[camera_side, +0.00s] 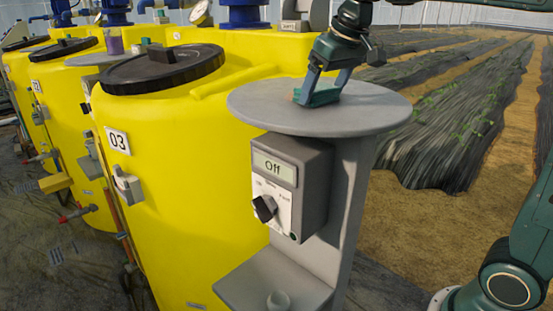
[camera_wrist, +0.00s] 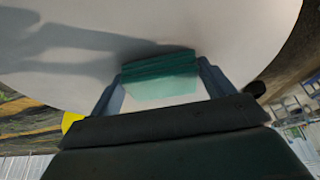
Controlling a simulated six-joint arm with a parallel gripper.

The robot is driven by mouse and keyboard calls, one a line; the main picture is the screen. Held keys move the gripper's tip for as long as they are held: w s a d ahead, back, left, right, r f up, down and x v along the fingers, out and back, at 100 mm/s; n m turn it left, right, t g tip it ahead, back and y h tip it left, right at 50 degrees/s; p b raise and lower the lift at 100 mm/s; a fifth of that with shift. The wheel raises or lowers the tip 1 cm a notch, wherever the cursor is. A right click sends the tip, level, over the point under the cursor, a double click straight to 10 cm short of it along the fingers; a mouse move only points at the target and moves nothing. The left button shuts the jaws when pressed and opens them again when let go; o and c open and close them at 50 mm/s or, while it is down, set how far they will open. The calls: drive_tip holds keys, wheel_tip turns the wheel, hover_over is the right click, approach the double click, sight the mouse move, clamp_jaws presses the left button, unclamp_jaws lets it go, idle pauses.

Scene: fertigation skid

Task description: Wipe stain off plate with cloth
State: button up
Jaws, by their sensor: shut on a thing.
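A round grey plate (camera_side: 255,108) tops a grey stand, and its pale surface fills much of the wrist view (camera_wrist: 50,85). My gripper (camera_side: 318,90) is low over the plate, shut on a folded teal-green cloth (camera_side: 323,97). In the wrist view the cloth (camera_wrist: 158,76) sits between the two fingers, at or very near the plate surface. No clear stain shows in the wrist view, and the area under the cloth is hidden.
A grey control box (camera_side: 312,185) reading "Off", with a black knob (camera_side: 265,208), is mounted below the plate. A yellow tank (camera_side: 180,180) marked 03, with a black lid (camera_side: 163,69), stands close at left. A lower grey shelf (camera_side: 270,280) juts out below. Crop rows lie behind.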

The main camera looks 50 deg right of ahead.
sight(288, 94)
drive_tip(key=shift+w, duration=0.35)
drive_tip(key=shift+w, duration=0.1)
drive_tip(key=shift+w+f, duration=0.2)
drive_tip(key=shift+w, duration=1.7)
drive_tip(key=shift+w, duration=2)
drive_tip(key=shift+d, duration=0.1)
drive_tip(key=shift+d+r, duration=0.25)
drive_tip(key=shift+d, duration=0.9)
